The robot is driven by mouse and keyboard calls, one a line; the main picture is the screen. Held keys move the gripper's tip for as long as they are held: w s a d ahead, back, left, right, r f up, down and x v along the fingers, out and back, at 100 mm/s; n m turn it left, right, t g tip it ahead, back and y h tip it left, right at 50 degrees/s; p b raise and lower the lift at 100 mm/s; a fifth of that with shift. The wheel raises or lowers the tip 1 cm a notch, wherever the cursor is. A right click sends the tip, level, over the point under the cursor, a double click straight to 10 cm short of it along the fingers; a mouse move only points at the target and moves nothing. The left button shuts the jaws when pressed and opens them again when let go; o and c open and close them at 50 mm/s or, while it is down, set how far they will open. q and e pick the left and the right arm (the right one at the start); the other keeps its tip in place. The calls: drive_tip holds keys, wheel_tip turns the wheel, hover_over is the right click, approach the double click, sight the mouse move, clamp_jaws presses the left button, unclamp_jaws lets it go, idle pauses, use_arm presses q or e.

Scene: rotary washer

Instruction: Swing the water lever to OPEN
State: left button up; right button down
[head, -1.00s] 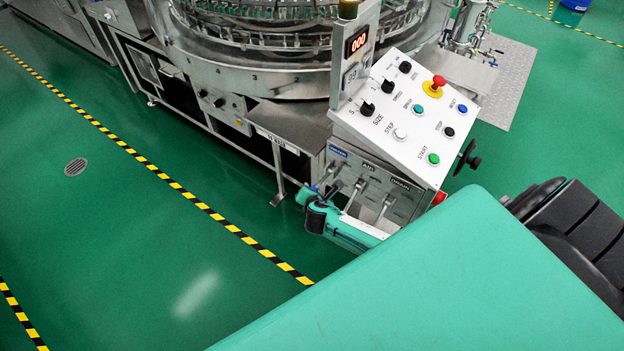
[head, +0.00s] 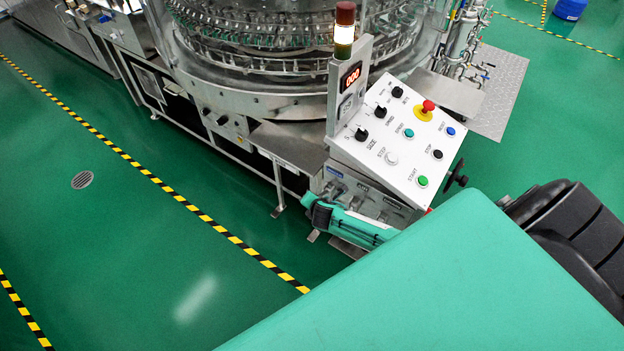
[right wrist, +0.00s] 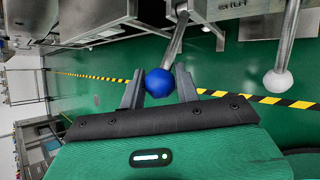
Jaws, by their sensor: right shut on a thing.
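The water lever is a metal rod with a blue ball knob (right wrist: 160,82), seen in the right wrist view. My right gripper (right wrist: 160,92) has its two dark fingers on either side of the knob and is shut on it. In the head view my right gripper (head: 320,214) is at the left end of the console's front face, below a blue label (head: 334,172). It hides the blue knob there. Part of a "SHUT" marking shows at the top of the right wrist view. My left gripper is not in view.
Another lever with a white knob (right wrist: 278,82) hangs beside the blue one. The sloped control panel (head: 395,135) with buttons and a red emergency stop (head: 428,105) is just above. The round washer (head: 260,90) stands behind. Green floor at left is clear.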

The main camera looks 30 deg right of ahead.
drive_tip(key=shift+w+d+r+p, duration=0.3)
drive_tip(key=shift+d+r+p, duration=0.05)
drive_tip(key=shift+r, duration=0.25)
drive_tip(key=shift+w+d+r, duration=0.1)
drive_tip(key=shift+d+r, duration=0.05)
drive_tip(key=c, duration=1.1)
unclamp_jaws()
drive_tip(key=shift+o, duration=0.2)
drive_tip(key=shift+s+f, duration=0.2)
drive_tip(key=shift+s+a+r, duration=0.3)
drive_tip(key=shift+s+r, duration=0.05)
drive_tip(key=shift+s, duration=0.05)
drive_tip(key=v, duration=1.2)
drive_tip(key=shift+s+r, duration=0.2)
drive_tip(key=shift+r, duration=0.15)
